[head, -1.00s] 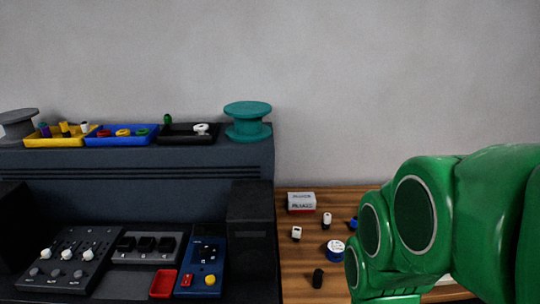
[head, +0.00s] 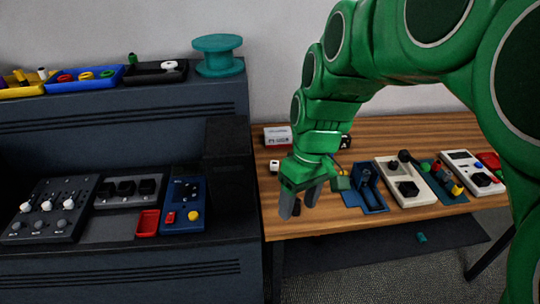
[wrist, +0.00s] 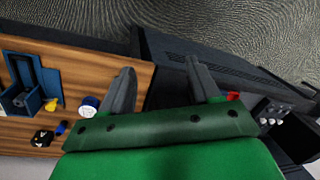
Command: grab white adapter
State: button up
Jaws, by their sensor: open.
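A small white adapter (head: 275,166) lies on the wooden table near its left edge, just left of my gripper in the head view. My gripper (head: 299,198) is open and points down over the table's front left part. Its fingers are to the right of and nearer than the white adapter, apart from it. The wrist view shows the two spread fingers (wrist: 160,68) with nothing held between them. My arm hides part of the table behind the gripper.
A red and white box (head: 278,137) stands behind the adapter. A blue open box (head: 370,197) and a white panel (head: 405,182) stand to the right. A dark console (head: 226,150) rises at the left.

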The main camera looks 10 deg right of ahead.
jog(key=w+a+f+n+y, duration=0.1)
jog(key=w+f+n, duration=0.15)
jog(key=w, duration=0.85)
jog(key=n+t+y, duration=0.2)
jog(key=n, duration=0.5)
send_near(275, 163)
notch_tip(275, 163, down, 3)
jog(key=shift+w+a+f, duration=0.15)
jog(key=shift+a+f, duration=0.15)
jog(key=shift+f, duration=0.2)
jog(key=shift+w+a+f, duration=0.2)
jog(key=shift+a+f, duration=0.05)
jog(key=shift+f, duration=0.25)
jog(key=shift+a+x, duration=0.2)
jog(key=shift+x, duration=1.1)
jog(key=shift+a+x, duration=0.2)
jog(key=shift+x, duration=1.15)
jog(key=shift+r, duration=0.2)
jog(key=shift+s, duration=0.1)
jog(key=shift+c, duration=0.3)
jog(key=c, duration=1)
